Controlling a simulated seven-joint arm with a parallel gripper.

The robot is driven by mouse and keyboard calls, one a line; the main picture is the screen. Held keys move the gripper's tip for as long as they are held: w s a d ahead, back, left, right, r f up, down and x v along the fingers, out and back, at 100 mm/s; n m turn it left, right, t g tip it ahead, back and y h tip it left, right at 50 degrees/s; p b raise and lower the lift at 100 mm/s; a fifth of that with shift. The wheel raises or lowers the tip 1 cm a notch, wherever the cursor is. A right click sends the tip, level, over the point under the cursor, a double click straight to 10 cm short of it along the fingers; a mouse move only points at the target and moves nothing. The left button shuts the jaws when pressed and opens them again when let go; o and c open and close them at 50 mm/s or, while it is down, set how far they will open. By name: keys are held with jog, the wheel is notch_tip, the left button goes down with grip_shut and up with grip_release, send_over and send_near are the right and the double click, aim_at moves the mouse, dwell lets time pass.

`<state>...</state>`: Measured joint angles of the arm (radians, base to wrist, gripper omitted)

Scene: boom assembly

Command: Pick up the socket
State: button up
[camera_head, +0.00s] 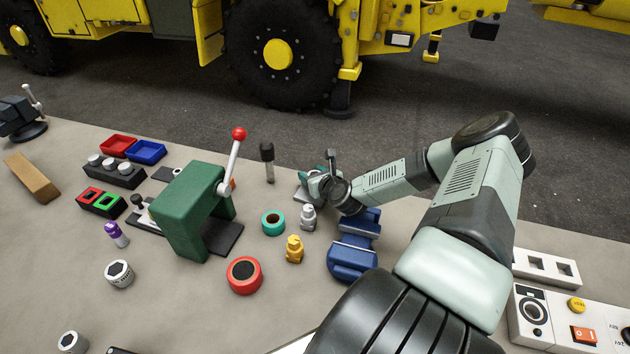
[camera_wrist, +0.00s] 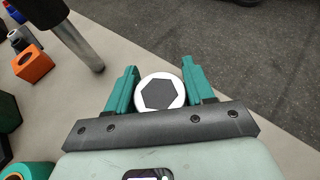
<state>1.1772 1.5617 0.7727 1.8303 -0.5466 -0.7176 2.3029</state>
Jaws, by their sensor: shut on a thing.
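The socket (camera_wrist: 161,91) shows in the wrist view as a white round end with a dark hexagonal face. It sits between the two teal fingers of my gripper (camera_wrist: 160,90), which are shut on it. In the head view my gripper (camera_head: 316,182) is over the far side of the table, behind the blue vise. The held socket cannot be made out clearly there. Two other silver sockets stand on the table, one at the left (camera_head: 119,273) and one at the front left edge (camera_head: 72,342).
A black-topped post (camera_head: 267,160) stands left of my gripper. A green press (camera_head: 190,205) with a red-knobbed lever, a teal tape roll (camera_head: 272,222), a yellow part (camera_head: 294,249) and the blue vise (camera_head: 352,258) are nearby. The table's far edge lies just beyond my gripper.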

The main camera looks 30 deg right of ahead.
aim_at(312, 172)
jog(key=shift+c, duration=1.4)
notch_tip(312, 172, up, 10)
jog(key=shift+r, duration=0.1)
notch_tip(312, 172, down, 10)
jog(key=shift+r, duration=0.1)
jog(key=o, duration=1.3)
jog(key=shift+f, duration=0.2)
